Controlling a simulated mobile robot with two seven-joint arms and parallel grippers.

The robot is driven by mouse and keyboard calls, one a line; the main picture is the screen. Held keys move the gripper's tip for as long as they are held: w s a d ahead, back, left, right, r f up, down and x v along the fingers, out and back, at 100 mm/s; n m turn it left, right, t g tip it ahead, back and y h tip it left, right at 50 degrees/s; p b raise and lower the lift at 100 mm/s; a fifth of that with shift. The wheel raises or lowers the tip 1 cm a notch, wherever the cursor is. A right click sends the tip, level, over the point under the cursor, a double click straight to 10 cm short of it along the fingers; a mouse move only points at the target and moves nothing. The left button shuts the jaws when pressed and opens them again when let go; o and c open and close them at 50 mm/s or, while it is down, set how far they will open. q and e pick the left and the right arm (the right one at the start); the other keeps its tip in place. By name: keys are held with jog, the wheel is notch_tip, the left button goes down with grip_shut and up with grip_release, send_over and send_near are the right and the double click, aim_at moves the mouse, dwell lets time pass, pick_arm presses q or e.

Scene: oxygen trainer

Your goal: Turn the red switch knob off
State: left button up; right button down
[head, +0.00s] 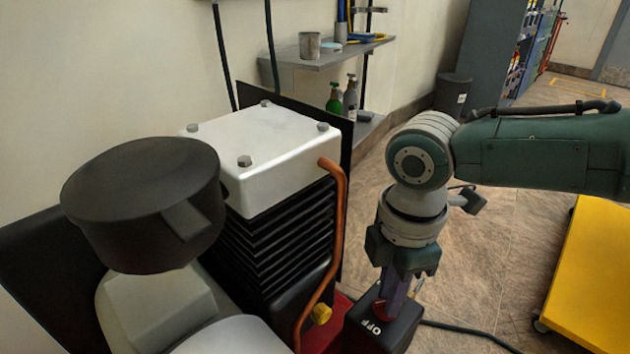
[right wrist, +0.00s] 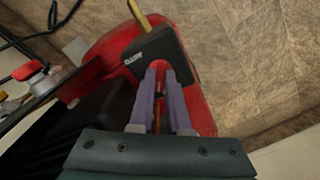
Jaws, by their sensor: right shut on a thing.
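A black switch box (head: 405,328) stands low in the head view, with the white word OFF on its near side. The red switch knob (head: 379,307) on its top is mostly hidden behind my right gripper (head: 391,300). In the right wrist view, the knob (right wrist: 159,66) sits between the two purple fingertips of this gripper (right wrist: 163,80), which is shut on it. The box (right wrist: 152,44) shows there too, with a white label on its left edge that seems to read AUTO. I cannot tell the exact direction of the knob. My left gripper is not in view.
A compressor with a white top (head: 265,155), black fins, a copper pipe (head: 336,225) and a round black filter (head: 145,195) stands left of the box. A red tank (right wrist: 200,100) lies under the box. A yellow cart (head: 595,285) is at right. The floor between is mostly clear.

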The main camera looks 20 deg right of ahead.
jog(key=n, duration=0.4)
jog(key=shift+a+n, duration=0.1)
jog(key=shift+n, duration=1.1)
jog(key=shift+r, duration=0.1)
jog(key=c, duration=0.9)
grip_release()
notch_tip(320, 180, up, 10)
jog(key=p, duration=0.4)
jog(key=shift+p, duration=0.4)
